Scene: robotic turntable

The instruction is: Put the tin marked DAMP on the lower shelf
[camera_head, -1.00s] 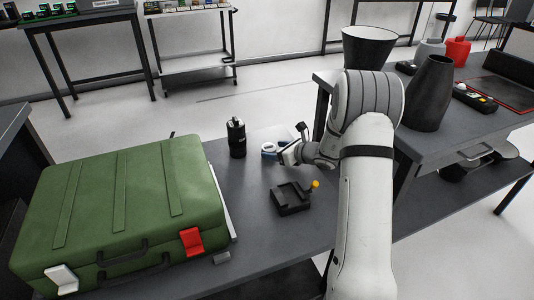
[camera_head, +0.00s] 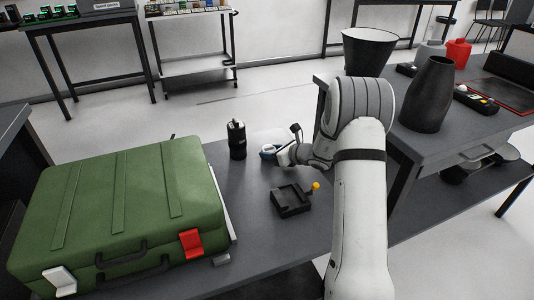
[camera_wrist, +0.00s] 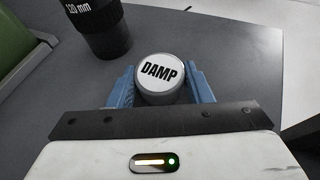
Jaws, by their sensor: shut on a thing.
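The round tin marked DAMP (camera_wrist: 159,75) has a white lid with black letters and a grey side. In the wrist view it sits between the two blue fingers of my gripper (camera_wrist: 160,92), which are shut on it from both sides. In the head view my gripper (camera_head: 272,153) is over the far part of the dark bench, and the tin is small and partly hidden there. I cannot tell whether the tin touches the bench. A dark lower surface (camera_head: 285,285) shows beneath the bench's front edge.
A black cylinder (camera_head: 237,139), marked 120 mm in the wrist view (camera_wrist: 98,30), stands left of the tin. A black square fixture (camera_head: 291,200) with a yellow knob is nearer. A green case (camera_head: 125,205) fills the bench's left. A cart (camera_head: 197,64) stands behind.

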